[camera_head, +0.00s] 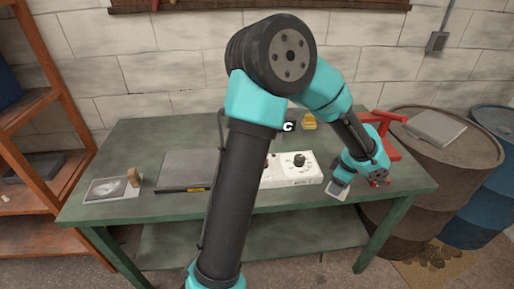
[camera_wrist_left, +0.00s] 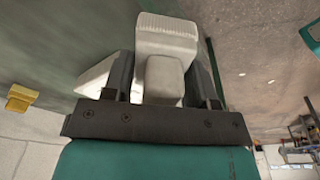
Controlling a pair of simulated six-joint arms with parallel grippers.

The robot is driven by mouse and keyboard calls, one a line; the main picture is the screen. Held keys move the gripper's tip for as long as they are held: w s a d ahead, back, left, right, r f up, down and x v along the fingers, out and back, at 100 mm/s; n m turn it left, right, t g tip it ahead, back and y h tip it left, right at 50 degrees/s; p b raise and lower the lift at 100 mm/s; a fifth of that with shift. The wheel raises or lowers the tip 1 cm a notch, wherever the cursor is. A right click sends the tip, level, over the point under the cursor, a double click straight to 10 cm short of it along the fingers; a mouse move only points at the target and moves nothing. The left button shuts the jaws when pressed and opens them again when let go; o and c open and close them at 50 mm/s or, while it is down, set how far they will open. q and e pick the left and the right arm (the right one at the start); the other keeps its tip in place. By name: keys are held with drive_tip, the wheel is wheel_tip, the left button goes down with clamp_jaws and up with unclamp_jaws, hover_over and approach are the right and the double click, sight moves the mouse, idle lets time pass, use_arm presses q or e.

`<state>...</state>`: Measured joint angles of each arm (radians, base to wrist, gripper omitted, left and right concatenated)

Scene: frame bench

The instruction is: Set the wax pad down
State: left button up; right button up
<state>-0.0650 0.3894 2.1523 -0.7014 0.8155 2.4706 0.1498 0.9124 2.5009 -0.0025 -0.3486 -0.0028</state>
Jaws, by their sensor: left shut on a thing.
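My left gripper (camera_head: 345,179) is over the right front part of the green bench, in front of a red stand. It is shut on a pale block, which I take to be the wax pad (camera_head: 337,190). In the left wrist view the pad (camera_wrist_left: 166,45) is off-white with a ribbed end, and it sits between the two dark fingers of my left gripper (camera_wrist_left: 165,83). I cannot tell whether the pad touches the bench top (camera_head: 230,135). My right gripper is not in view.
A white box with a black knob (camera_head: 303,178) stands left of the gripper. The red stand (camera_head: 395,151) is behind it. A yellow block (camera_head: 309,122) lies at the back. A grey plate (camera_head: 185,168) and a picture card (camera_head: 104,189) lie left. Barrels (camera_head: 445,170) stand right of the bench.

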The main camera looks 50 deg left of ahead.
use_arm(q)
drive_tip(key=w+a, duration=0.2)
drive_tip(key=w, duration=0.2)
drive_tip(key=w+a+f, duration=0.1)
drive_tip(key=w+a, duration=0.2)
drive_tip(key=w, duration=0.2)
drive_tip(key=w+a, duration=0.3)
drive_tip(key=w, duration=0.1)
drive_tip(key=shift+w+a+f, duration=0.15)
drive_tip(key=shift+w+f, duration=0.1)
drive_tip(key=shift+w, duration=0.15)
drive_tip(key=shift+f, duration=1.75)
drive_tip(key=shift+f, duration=0.15)
drive_tip(key=o, duration=0.9)
drive_tip(key=shift+o, duration=0.2)
